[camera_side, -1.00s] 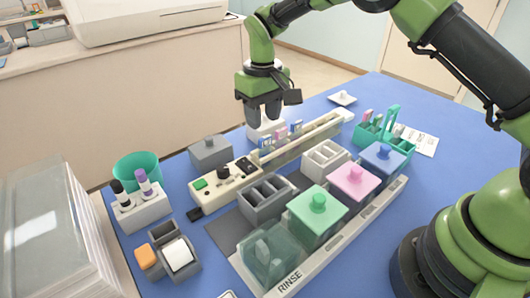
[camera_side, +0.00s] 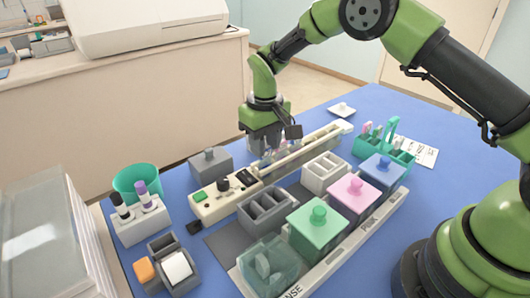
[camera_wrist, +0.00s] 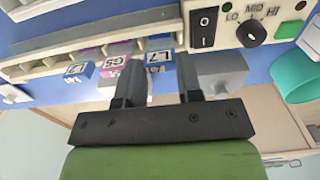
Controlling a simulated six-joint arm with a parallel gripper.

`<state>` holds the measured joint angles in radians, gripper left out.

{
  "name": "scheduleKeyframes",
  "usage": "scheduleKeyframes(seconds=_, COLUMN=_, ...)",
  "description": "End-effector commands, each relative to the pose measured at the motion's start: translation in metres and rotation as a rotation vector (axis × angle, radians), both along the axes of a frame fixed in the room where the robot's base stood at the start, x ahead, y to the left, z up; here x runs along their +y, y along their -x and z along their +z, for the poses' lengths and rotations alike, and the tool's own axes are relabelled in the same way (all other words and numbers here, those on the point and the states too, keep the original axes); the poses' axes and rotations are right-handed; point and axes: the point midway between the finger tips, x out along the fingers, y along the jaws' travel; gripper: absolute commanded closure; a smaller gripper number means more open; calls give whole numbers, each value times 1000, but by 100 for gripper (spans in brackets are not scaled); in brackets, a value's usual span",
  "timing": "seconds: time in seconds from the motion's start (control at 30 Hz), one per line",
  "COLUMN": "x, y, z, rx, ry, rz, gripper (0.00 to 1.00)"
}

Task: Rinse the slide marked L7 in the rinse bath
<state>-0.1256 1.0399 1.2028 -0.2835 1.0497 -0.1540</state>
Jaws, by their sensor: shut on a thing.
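The slide marked L7 (camera_wrist: 158,57) has a blue end label and stands at the slotted cream rail in the wrist view. My gripper (camera_wrist: 160,72) is shut on it, with one finger on each side of the label. In the side view my gripper (camera_side: 265,145) is low over the slide row of the rail (camera_side: 312,147) and hides most of the slides. The rinse bath (camera_side: 268,268) is a clear greenish box at the near end of the white tray, by the partly cut-off RINSE lettering (camera_side: 290,291).
Pink (camera_wrist: 113,68) and blue (camera_wrist: 77,72) labelled slides stand beside L7. Green (camera_side: 318,230), pink (camera_side: 352,196) and blue (camera_side: 385,170) lidded baths follow the rinse bath. A grey slotted rack (camera_side: 266,208) and a hotplate control box (camera_side: 225,190) stand nearby.

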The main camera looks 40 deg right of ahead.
Motion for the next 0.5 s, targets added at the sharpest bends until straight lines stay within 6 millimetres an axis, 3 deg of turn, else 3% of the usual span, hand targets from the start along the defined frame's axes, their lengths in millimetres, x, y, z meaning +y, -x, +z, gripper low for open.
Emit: scheduleKeyframes(seconds=0.5, x=4, y=1, z=90, rx=-2, ry=-1, rz=4, gripper=100)
